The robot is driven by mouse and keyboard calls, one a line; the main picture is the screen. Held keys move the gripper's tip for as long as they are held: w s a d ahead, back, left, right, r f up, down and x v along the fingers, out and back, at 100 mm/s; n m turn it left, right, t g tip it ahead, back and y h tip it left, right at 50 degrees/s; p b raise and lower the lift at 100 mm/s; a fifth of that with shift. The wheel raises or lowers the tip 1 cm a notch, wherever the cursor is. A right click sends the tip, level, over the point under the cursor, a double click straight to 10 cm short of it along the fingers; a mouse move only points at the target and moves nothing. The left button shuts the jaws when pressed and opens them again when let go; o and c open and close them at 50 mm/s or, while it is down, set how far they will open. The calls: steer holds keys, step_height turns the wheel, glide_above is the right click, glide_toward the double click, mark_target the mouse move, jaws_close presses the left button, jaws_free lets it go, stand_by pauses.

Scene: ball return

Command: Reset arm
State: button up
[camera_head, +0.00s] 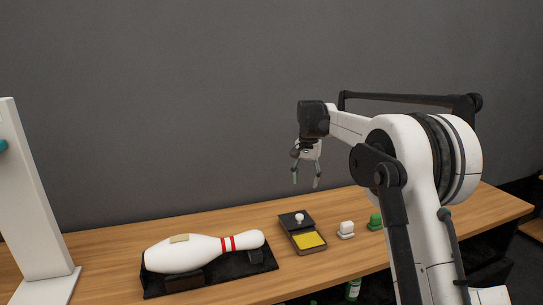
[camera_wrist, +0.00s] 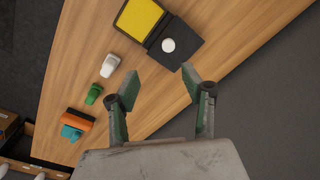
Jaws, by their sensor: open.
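My gripper (camera_head: 306,182) hangs above the back of the wooden table, its fingers pointing down. In the wrist view my gripper (camera_wrist: 160,80) has its two fingers spread apart with nothing between them. My arm reaches in from the right in the head view and hides part of the table's right side.
On the table (camera_head: 105,255) lie a bowling pin (camera_head: 190,252) on a black stand, a black box with a yellow pad (camera_head: 309,240), a white item (camera_head: 346,229) and a green item (camera_head: 375,221). An orange item (camera_wrist: 80,119) and a teal item (camera_wrist: 71,133) show too. A white post (camera_head: 28,200) stands left.

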steer(key=s+d+r+n+t, duration=0.15)
steer(key=s+r, duration=0.35)
steer(key=s, duration=0.7)
steer(key=s+d+r+n+t, duration=0.1)
steer(key=s+d+r+t, duration=0.1)
steer(key=s+r, duration=0.65)
steer(key=s+f+n+t, duration=0.1)
steer(key=s+f, duration=0.3)
steer(key=s, duration=0.5)
steer(key=s+d+f+t, duration=0.1)
steer(key=s+f, duration=0.4)
steer(key=s, duration=0.5)
steer(key=s+d+f+n+t, duration=0.1)
steer(key=s+f, duration=0.3)
steer(key=s, duration=0.5)
steer(key=shift+s+d+f+n, duration=0.15)
steer(key=shift+s+f+n, duration=0.05)
steer(key=shift+s+n, duration=0.15)
